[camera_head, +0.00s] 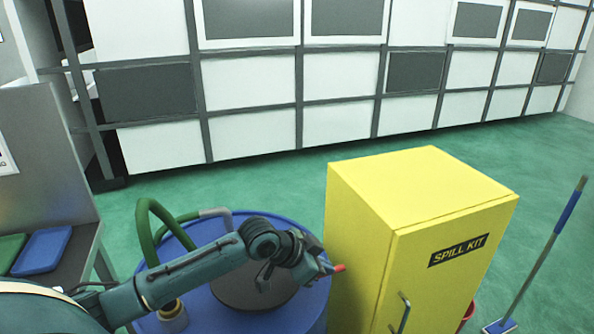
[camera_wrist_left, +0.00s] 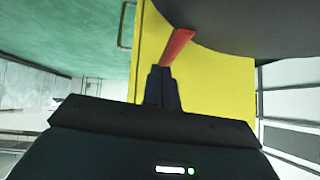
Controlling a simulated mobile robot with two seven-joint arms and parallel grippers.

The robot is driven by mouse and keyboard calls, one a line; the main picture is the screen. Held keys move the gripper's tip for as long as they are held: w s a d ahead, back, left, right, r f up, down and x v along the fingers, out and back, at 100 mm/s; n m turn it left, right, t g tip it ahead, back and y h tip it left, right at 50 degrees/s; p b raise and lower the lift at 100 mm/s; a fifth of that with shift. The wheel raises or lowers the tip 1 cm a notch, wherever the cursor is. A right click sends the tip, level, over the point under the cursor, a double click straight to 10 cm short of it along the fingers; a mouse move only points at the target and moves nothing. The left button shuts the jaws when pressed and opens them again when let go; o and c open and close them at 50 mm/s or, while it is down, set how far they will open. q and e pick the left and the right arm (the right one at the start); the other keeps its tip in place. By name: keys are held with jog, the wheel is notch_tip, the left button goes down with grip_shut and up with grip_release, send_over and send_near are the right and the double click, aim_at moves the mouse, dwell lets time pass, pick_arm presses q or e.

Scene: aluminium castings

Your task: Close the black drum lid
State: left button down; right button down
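The blue drum (camera_head: 200,312) stands at the bottom middle of the head view, left of the yellow cabinet. Its round black lid (camera_head: 252,293) shows as a dark disc at the drum top, partly hidden by my left arm. I cannot tell from here how far it is open. In the left wrist view the lid (camera_wrist_left: 255,22) is a large dark disc at the top right, with a red handle (camera_wrist_left: 179,46) sticking out from its edge. My left gripper (camera_head: 325,267) has its fingers (camera_wrist_left: 163,85) close together on the handle's outer end. My right gripper is out of view.
The yellow spill kit cabinet (camera_head: 362,220) stands close to the drum on the right. A green hose (camera_head: 148,225) and a brass fitting (camera_head: 172,309) are at the drum's left. Green floor (camera_head: 290,180) is clear behind.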

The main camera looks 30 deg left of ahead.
pick_arm(q)
jog(key=shift+s+f, duration=0.15)
jog(key=shift+f, duration=0.15)
